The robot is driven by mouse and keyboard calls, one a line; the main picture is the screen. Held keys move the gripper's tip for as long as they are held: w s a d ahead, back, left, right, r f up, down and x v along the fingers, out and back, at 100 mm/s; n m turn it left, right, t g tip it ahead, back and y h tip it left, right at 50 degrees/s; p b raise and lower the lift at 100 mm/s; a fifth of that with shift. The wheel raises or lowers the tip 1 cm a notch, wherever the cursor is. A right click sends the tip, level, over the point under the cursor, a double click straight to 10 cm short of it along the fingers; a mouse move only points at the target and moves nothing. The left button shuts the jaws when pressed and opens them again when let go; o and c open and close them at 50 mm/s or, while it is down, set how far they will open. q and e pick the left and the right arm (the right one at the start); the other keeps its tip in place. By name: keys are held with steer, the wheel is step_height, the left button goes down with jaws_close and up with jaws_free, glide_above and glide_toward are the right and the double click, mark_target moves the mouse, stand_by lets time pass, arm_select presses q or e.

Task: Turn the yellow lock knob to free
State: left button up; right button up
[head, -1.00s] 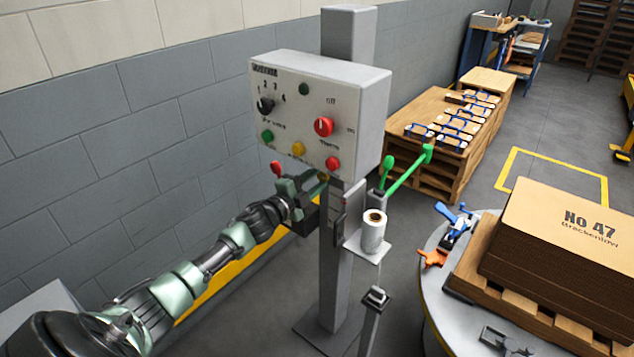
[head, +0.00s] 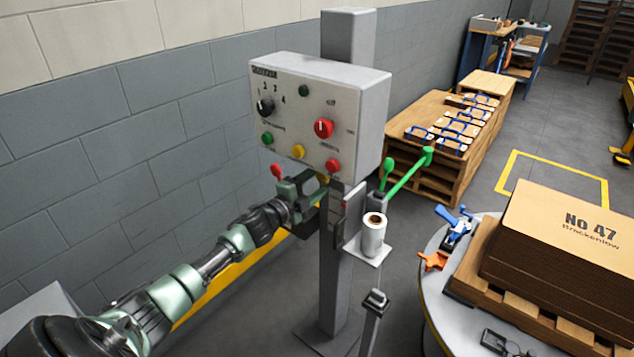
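My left gripper (head: 318,188) is just below the grey control box (head: 320,115), at the front of the grey post (head: 338,260). A small yellow part (head: 325,180), which may be the lock knob, shows at its fingertips under the box's lower edge. It is mostly hidden by the gripper, so its setting and whether the fingers touch it are unclear. The finger gap is too small to judge. A separate round yellow button (head: 298,151) is on the box face, between a green and a red one. My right gripper is not in view.
A red-tipped lever (head: 277,170) stands just left of my gripper. A white roll (head: 373,235) sits on a small shelf right of the post, with a green handle (head: 408,172) behind. A round table with a cardboard stack (head: 555,240) is at right.

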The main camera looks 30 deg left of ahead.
arm_select(q)
steer(key=shift+s, duration=0.1)
steer(key=shift+s+f, duration=0.1)
steer(key=shift+s, duration=0.2)
steer(key=s, duration=0.7)
steer(key=shift+a, duration=0.3)
